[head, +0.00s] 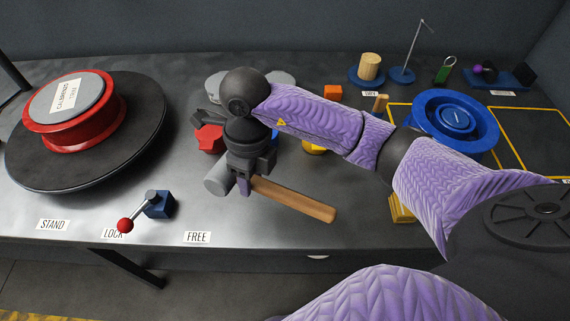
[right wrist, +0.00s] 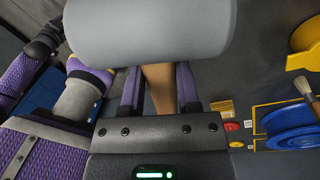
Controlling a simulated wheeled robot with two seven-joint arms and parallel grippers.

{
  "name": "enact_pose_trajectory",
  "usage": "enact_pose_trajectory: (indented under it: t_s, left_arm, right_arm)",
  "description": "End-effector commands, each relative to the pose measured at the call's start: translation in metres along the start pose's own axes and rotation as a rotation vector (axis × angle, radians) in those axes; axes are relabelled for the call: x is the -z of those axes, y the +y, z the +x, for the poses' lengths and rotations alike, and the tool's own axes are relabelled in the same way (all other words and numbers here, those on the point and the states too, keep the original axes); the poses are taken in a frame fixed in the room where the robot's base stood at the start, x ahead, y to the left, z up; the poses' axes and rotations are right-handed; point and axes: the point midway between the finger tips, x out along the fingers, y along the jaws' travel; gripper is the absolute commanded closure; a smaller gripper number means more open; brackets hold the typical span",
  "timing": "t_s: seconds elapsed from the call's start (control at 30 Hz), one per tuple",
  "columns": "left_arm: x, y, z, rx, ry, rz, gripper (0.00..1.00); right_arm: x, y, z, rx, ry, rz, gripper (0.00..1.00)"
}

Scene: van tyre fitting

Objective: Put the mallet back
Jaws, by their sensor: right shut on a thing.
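The mallet has a grey cylindrical head (head: 219,179) and a pale wooden handle (head: 295,199). In the head view it is over the front middle of the bench, handle pointing to the lower right. My right gripper (head: 246,181) is shut on the handle close to the head. In the right wrist view the grey head (right wrist: 150,30) fills the top and the handle (right wrist: 159,88) runs between the purple fingers. Whether the mallet touches the bench is hard to tell. My left gripper is not in view.
A red hub (head: 70,115) sits on a black disc (head: 140,140) at left. A red-knobbed lever (head: 140,212) stands near the front edge. A blue spool (head: 456,118) and yellow outlines (head: 515,140) are at right. Blue-based items (head: 369,68) line the back. Bench front centre is clear.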

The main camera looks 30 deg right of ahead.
Motion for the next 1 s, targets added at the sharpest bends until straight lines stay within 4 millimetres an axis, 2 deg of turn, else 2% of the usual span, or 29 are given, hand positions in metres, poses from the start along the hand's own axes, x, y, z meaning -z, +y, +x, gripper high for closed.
enact_pose_trajectory:
  t_s: [0.2, 0.3, 0.43, 0.73, 0.8, 1.0]
  left_arm:
    - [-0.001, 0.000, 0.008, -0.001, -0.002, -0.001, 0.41]
    - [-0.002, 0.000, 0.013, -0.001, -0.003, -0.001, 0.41]
    - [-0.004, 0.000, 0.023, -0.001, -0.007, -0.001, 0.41]
    - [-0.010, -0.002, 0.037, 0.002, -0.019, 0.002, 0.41]
    - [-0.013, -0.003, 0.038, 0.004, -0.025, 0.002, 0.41]
    - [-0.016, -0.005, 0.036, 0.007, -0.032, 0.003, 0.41]
  right_arm:
    - [0.011, -0.032, 0.014, 0.104, 0.023, -0.323, 1.00]
    - [0.014, -0.039, 0.027, 0.120, 0.025, -0.394, 1.00]
    - [0.015, -0.044, 0.061, 0.121, 0.025, -0.407, 1.00]
    - [0.014, -0.050, 0.111, 0.121, 0.023, -0.406, 1.00]
    - [0.014, -0.051, 0.117, 0.122, 0.022, -0.406, 1.00]
    - [0.014, -0.051, 0.115, 0.124, 0.020, -0.406, 1.00]
